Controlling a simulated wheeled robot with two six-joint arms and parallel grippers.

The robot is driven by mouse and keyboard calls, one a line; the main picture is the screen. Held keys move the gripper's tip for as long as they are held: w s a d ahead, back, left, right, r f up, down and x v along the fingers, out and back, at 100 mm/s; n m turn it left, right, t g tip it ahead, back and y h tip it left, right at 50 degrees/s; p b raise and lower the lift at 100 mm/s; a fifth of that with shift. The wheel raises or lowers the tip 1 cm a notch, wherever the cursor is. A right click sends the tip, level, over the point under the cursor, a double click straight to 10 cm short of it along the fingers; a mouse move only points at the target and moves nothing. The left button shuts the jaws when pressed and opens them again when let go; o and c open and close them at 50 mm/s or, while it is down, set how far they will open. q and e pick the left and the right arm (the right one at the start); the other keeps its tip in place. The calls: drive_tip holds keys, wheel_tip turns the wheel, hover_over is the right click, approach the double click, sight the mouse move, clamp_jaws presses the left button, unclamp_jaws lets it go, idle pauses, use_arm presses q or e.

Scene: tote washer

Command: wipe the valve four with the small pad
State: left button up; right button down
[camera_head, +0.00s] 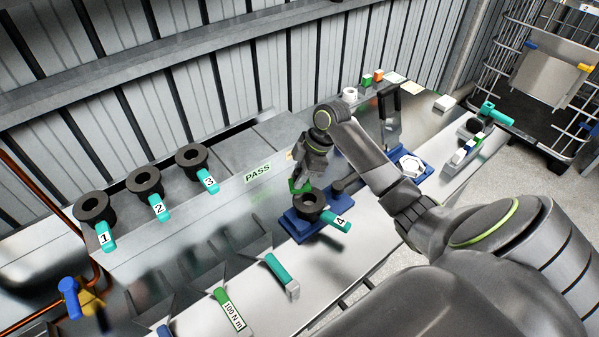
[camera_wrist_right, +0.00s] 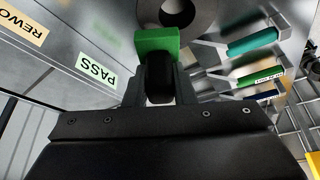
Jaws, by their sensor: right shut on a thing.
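Valve four (camera_head: 309,205) is a dark round ring with a teal handle tagged "4" (camera_head: 337,221). It sits on a blue fixture (camera_head: 298,229) on the metal bench. My right gripper (camera_head: 301,181) is shut on the small green pad (camera_head: 296,187), just above and beside the valve's far rim. In the right wrist view the green pad (camera_wrist_right: 157,41) sticks out past the fingers, with the dark valve ring (camera_wrist_right: 207,14) right beyond it. I cannot tell whether the pad touches the ring. My left gripper is not in view.
Valves 1 (camera_head: 94,208), 2 (camera_head: 144,182) and 3 (camera_head: 191,157) stand on the raised shelf at left. A "PASS" label (camera_head: 257,172) lies behind the fixture. Green and teal handled tools (camera_head: 280,269) lie in front. Another blue fixture (camera_head: 422,168) stands at right.

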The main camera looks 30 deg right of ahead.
drive_tip(key=shift+s+r, duration=0.1)
idle(0.4)
drive_tip(key=shift+f, duration=0.25)
drive_tip(key=shift+f+b, duration=0.85)
drive_tip(key=shift+f, duration=0.45)
drive_tip(key=shift+w+d, duration=0.35)
drive_tip(key=shift+d, duration=0.35)
drive_tip(key=shift+a, duration=0.1)
